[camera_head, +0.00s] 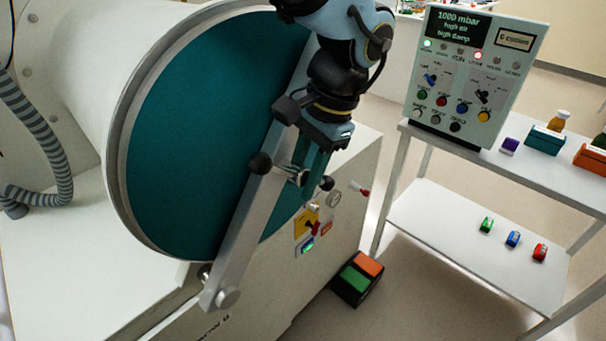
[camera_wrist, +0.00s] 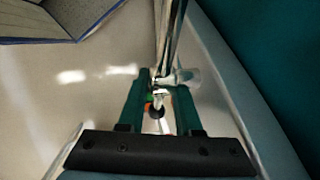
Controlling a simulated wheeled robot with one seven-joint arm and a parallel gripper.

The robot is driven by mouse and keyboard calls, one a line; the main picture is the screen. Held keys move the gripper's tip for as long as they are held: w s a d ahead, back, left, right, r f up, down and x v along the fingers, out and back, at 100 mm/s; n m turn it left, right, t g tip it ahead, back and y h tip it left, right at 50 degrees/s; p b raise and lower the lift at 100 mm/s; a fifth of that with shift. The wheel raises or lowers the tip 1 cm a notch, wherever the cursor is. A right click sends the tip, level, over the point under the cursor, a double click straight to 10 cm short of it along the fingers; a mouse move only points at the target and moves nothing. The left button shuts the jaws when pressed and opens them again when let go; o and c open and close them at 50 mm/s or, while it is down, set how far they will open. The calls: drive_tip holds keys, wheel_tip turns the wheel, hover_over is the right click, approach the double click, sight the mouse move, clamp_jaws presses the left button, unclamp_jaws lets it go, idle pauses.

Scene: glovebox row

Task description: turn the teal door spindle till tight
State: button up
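The teal door (camera_head: 200,135) is a large round disc in a pale ring, with a grey bar (camera_head: 245,235) slanting across its right side. Its spindle (camera_head: 297,178) is a metal hub on the bar, with a thin cross handle ending in black ball knobs (camera_head: 260,163). My gripper (camera_head: 308,175) reaches down to the hub from above. Its teal fingers stand apart around part of the spindle, which also shows as bright metal (camera_wrist: 160,97) between them in the wrist view. A gap shows between the fingers; firm contact is not clear. The gripper hides part of the hub.
A control panel (camera_head: 475,75) reading 1000 mbar stands on a white shelf cart (camera_head: 480,240) at the right. A foot pedal box (camera_head: 358,278) with green and orange pads lies on the floor. A striped hose (camera_head: 50,150) hangs at the left.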

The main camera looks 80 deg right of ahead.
drive_tip(key=shift+o, duration=0.8)
drive_tip(key=shift+r, duration=0.1)
drive_tip(key=b+v, duration=0.3)
drive_tip(key=v, duration=0.7)
drive_tip(key=shift+r, duration=0.4)
drive_tip(key=shift+c, duration=0.3)
